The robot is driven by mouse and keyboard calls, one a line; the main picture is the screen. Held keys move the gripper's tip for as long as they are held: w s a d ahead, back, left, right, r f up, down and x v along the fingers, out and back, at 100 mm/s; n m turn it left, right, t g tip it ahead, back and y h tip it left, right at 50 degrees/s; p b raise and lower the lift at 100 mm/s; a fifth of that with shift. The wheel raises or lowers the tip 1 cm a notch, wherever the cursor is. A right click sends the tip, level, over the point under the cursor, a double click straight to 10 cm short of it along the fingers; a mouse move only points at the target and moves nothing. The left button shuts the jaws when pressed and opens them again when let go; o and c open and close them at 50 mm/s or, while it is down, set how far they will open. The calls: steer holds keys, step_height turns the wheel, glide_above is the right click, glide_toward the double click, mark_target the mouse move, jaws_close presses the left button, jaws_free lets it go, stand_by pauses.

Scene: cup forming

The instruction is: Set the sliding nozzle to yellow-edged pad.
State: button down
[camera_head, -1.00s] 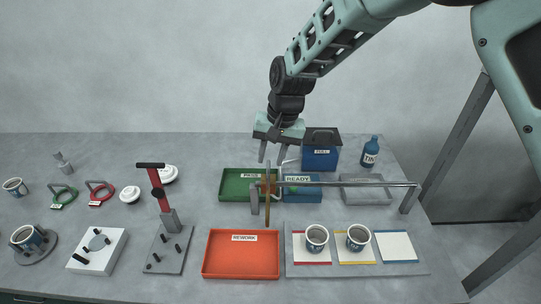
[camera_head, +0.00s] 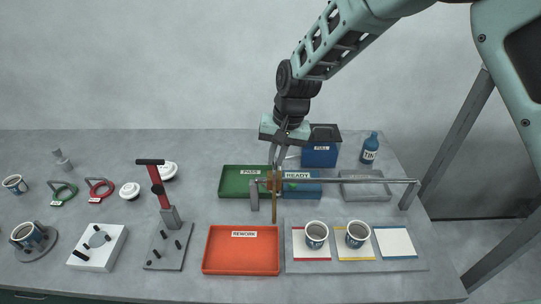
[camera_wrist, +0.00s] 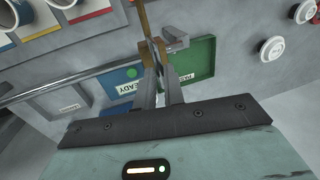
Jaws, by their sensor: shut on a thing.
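The sliding nozzle (camera_head: 274,205), a brass-coloured upright piece, sits on a grey rail (camera_head: 345,183) near its left end. It also shows in the wrist view (camera_wrist: 144,22). My gripper (camera_head: 276,172) is shut on the upper part of the nozzle, and its fingers (camera_wrist: 160,80) close around it in the wrist view. The yellow-edged pad (camera_head: 356,255) is the middle of three pads, well to the right of the nozzle. A filled cup (camera_head: 358,235) stands on it. The exact grip contact is partly hidden by the fingers.
A red-edged pad (camera_head: 299,254) with a cup (camera_head: 316,235) and an empty blue-edged pad (camera_head: 397,244) flank it. Behind the rail are the green PASS tray (camera_head: 231,182), blue READY tray (camera_head: 312,190) and blue FULL bin (camera_head: 320,157). An orange REWORK tray (camera_head: 242,270) lies in front.

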steer(key=d, duration=0.7)
steer(key=d+b, duration=0.1)
steer(key=d, duration=0.6)
steer(key=d+b, duration=0.1)
steer(key=d, duration=0.6)
steer(key=shift+s+d, duration=0.2)
steer(key=shift+s, duration=0.15)
steer(key=c, duration=1.5)
jaws_free()
steer(key=d+r, duration=0.1)
steer(key=r, duration=0.4)
steer(key=d+r+b, duration=0.1)
steer(key=r, duration=0.5)
steer(key=d+r+b, duration=0.1)
steer(key=r, duration=0.5)
steer(key=shift+d, duration=0.2)
